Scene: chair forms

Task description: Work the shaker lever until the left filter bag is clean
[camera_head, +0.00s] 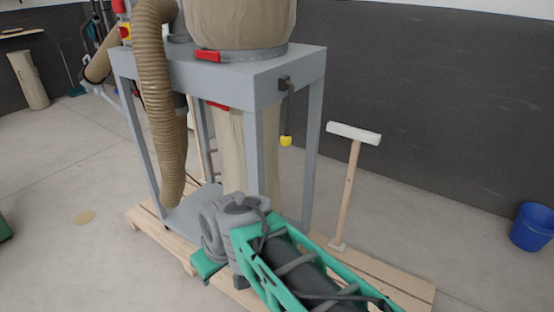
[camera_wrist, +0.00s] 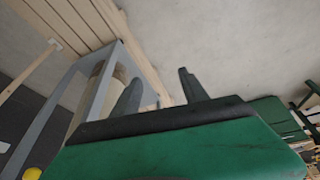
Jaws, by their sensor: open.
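The shaker lever (camera_head: 287,112) hangs straight down from a dark bracket on the grey frame, with a yellow knob (camera_head: 286,140) at its lower end. The yellow knob also shows at the bottom left of the wrist view (camera_wrist: 33,173). A beige filter bag (camera_head: 240,20), cut off by the top edge, stands on the frame with a grey band and red clasp. Whether it is the left bag, or clean, I cannot tell. My gripper (camera_wrist: 158,80) is open and empty, its two dark fingers apart, clear of the knob. In the head view its fingers are hidden.
The grey frame (camera_head: 267,90) stands on a wooden pallet (camera_head: 400,285). A ribbed hose (camera_head: 155,100) runs down its left side. A wooden T-shaped post (camera_head: 350,190) stands to the right of the lever. A blue bucket (camera_head: 533,227) is far right. Floor between is clear.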

